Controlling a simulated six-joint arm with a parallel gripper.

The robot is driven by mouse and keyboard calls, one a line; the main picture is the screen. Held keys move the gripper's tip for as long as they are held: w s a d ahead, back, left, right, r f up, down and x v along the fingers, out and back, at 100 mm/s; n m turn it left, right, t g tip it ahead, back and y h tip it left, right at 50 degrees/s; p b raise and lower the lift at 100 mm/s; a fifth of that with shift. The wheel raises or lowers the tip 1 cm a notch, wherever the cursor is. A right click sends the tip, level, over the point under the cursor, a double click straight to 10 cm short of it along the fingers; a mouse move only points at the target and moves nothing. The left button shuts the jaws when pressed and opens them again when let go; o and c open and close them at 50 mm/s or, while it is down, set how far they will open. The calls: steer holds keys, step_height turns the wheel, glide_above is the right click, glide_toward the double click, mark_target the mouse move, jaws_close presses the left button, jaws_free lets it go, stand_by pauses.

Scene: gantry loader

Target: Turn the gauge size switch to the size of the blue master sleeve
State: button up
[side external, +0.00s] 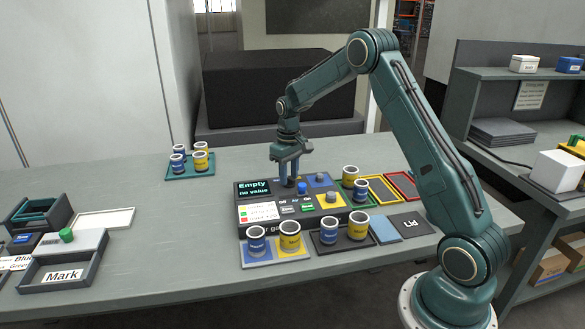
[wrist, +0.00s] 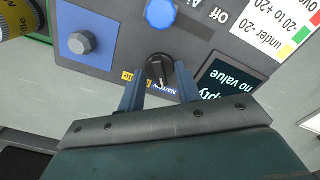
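The gauge (side external: 244,205) is a dark box whose display (side external: 254,188) reads "Empty no value". Its size switch, a black knob (wrist: 158,68) with a white pointer mark, shows in the wrist view beside a blue label reading "Narrow" and a yellow label. I cannot tell surely which label the pointer marks. My gripper (wrist: 158,82) is open, its fingers on either side of the knob; contact is unclear. In the side view my gripper (side external: 291,176) points down over the gauge's back edge. A blue sleeve (side external: 256,241) stands on a blue pad in front, possibly the master; its lettering is too small.
A yellow sleeve (side external: 290,236) stands beside the blue one. More blue and yellow sleeves stand in a dark tray (side external: 321,249), a green tray and a teal tray (side external: 177,174). A blue button (wrist: 161,13) and a grey knob (wrist: 82,42) sit near the switch.

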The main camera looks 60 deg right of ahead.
mark_target(289, 178)
steer(key=shift+r, duration=0.1)
step_height(289, 178, up, 14)
stand_by(0.7)
steer(key=s+a+r+n+t, duration=0.1)
steer(key=s+a+r, duration=0.4)
steer(key=s+a, duration=0.2)
steer(key=s+a+r+t, duration=0.2)
steer(key=s+a+r, duration=0.3)
steer(key=s+a, duration=0.2)
steer(key=s+a+f+t, duration=0.1)
steer(key=s+a+f, duration=0.1)
steer(key=s, duration=0.6)
steer(key=s+a+f+t, duration=0.1)
steer(key=s+a+f, duration=0.1)
steer(key=s+a, duration=0.3)
steer(key=s, duration=0.3)
steer(key=shift+f+n+t, duration=0.25)
steer(key=shift+n+t, duration=0.05)
steer(key=shift+n, duration=0.1)
